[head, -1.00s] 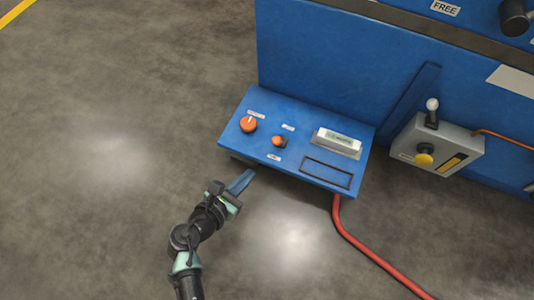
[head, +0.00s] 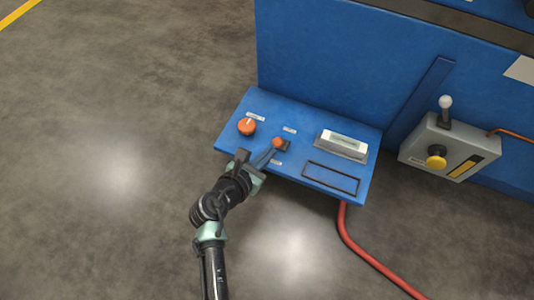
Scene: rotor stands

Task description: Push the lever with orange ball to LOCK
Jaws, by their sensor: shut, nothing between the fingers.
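The lever with the orange ball (head: 277,142) stands on the blue sloped control panel (head: 230,142), between two small white labels whose words are too small to read. One label (head: 289,130) is above it and one (head: 276,163) is below it. My gripper (head: 268,157) is shut and empty. The foot of the lever is partly hidden.
An orange knob (head: 247,126) is on the panel's left. A white display box (head: 341,145) and an empty black frame (head: 331,178) are on its right. A grey box (head: 452,148) with a white-ball lever and yellow button is farther right. A red hose (head: 362,252) runs down the floor.

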